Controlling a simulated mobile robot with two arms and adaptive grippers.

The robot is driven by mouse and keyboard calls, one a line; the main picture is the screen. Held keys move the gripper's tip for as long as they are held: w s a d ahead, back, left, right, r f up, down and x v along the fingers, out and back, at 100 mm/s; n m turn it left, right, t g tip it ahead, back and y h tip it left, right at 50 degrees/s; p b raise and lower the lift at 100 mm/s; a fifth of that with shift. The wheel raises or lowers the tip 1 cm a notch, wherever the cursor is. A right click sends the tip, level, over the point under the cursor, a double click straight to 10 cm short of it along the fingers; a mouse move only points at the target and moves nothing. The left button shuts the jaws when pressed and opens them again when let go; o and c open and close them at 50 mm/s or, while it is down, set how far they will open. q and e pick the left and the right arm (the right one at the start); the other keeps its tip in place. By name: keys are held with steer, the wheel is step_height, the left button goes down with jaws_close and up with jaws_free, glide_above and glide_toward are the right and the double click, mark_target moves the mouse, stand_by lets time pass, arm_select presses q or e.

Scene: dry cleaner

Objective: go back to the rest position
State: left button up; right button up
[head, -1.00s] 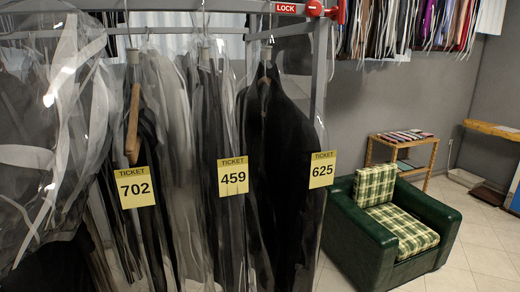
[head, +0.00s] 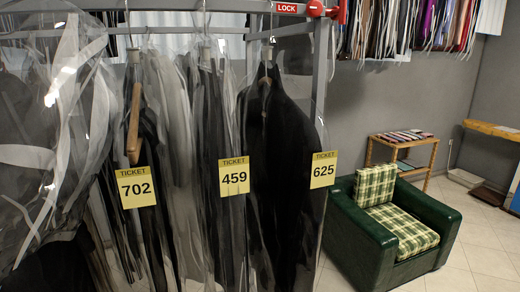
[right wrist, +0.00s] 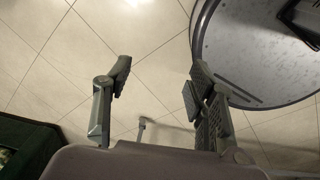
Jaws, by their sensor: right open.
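My right gripper (right wrist: 160,90) shows in the right wrist view. Its two fingers are wide apart with nothing between them, above the tiled floor. Neither gripper shows in the head view, and my left gripper is in no view. In the head view, bagged garments hang on a grey rack with yellow tickets: ticket 702 (head: 135,187), ticket 459 (head: 233,176) and ticket 625 (head: 323,169).
A green armchair (head: 385,235) with plaid cushions stands right of the rack. A small wooden table (head: 404,145) with magazines is behind it. The rack (head: 320,75) has a red lock at top. Tiled floor (head: 475,255) is clear at the right.

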steer(key=a+y, duration=0.1)
steer(key=a, duration=0.7)
step_height(320, 180, down, 11)
steer(key=b, duration=1)
steer(key=shift+f+b, duration=0.15)
steer(key=shift+b, duration=0.25)
steer(key=shift+c, duration=0.2)
